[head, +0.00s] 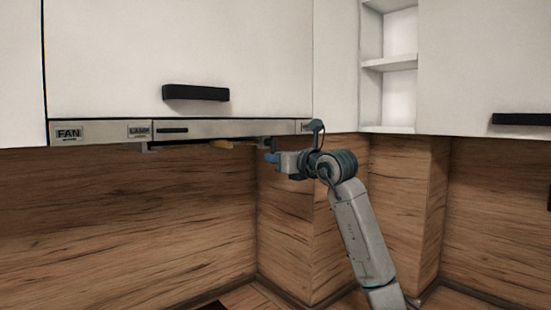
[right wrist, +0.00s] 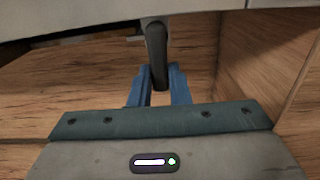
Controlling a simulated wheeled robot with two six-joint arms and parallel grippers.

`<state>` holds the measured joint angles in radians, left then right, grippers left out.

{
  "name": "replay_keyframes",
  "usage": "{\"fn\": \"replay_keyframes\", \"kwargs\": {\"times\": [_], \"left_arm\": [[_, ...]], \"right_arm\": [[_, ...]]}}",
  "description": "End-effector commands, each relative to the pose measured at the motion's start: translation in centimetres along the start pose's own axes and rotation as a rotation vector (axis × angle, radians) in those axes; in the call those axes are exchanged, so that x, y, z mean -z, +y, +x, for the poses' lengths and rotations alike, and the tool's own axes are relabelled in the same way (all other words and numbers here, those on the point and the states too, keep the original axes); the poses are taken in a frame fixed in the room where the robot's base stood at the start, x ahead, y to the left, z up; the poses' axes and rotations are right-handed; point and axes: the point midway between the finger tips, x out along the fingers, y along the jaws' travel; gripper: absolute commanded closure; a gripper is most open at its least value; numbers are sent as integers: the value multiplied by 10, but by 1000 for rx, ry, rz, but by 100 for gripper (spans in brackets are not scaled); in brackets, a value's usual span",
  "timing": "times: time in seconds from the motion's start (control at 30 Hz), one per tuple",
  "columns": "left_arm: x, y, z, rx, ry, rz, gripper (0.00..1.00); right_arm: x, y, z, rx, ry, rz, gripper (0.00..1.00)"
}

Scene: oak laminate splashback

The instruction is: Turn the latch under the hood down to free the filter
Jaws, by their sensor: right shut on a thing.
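The latch (right wrist: 156,45) is a dark, rounded lever at the hood's underside. In the right wrist view it points down the picture, and its lower end lies between the blue fingers of my right gripper (right wrist: 160,78). The gripper is shut on it. In the head view my right gripper (head: 270,157) is just below the right part of the hood (head: 225,128), and I cannot make out the latch there. The filter cannot be clearly told apart under the hood. My left gripper is not in view.
The hood front carries a FAN label (head: 69,133) and a dark slot. White cabinets with a dark handle (head: 196,93) are above. The wood splashback (head: 130,215) lies behind, with a corner to the right of my gripper.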

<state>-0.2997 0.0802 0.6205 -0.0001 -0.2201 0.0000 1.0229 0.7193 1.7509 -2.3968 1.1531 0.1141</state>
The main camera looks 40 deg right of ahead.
Motion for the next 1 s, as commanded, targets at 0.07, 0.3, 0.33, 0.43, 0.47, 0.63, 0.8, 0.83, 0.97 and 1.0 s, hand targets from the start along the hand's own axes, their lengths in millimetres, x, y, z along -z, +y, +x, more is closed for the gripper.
{"fn": "replay_keyframes", "kwargs": {"times": [0.07,0.3,0.33,0.43,0.47,0.63,0.8,0.83,0.97,1.0], "left_arm": [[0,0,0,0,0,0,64],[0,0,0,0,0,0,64],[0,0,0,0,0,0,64],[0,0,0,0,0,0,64],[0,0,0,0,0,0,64],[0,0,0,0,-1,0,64],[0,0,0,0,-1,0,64],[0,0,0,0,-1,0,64],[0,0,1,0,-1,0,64],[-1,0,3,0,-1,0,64]], "right_arm": [[0,-1,0,1,2,-15,100],[1,-2,0,1,2,-36,100],[1,-2,0,1,2,-37,100],[1,-2,0,1,2,-37,100],[1,-2,0,1,2,-37,100],[0,-2,0,1,1,-36,76],[0,-2,0,1,1,-35,75],[0,-2,0,1,1,-35,75],[1,-2,-2,1,0,-36,75],[1,-2,-4,1,0,-36,75]]}}
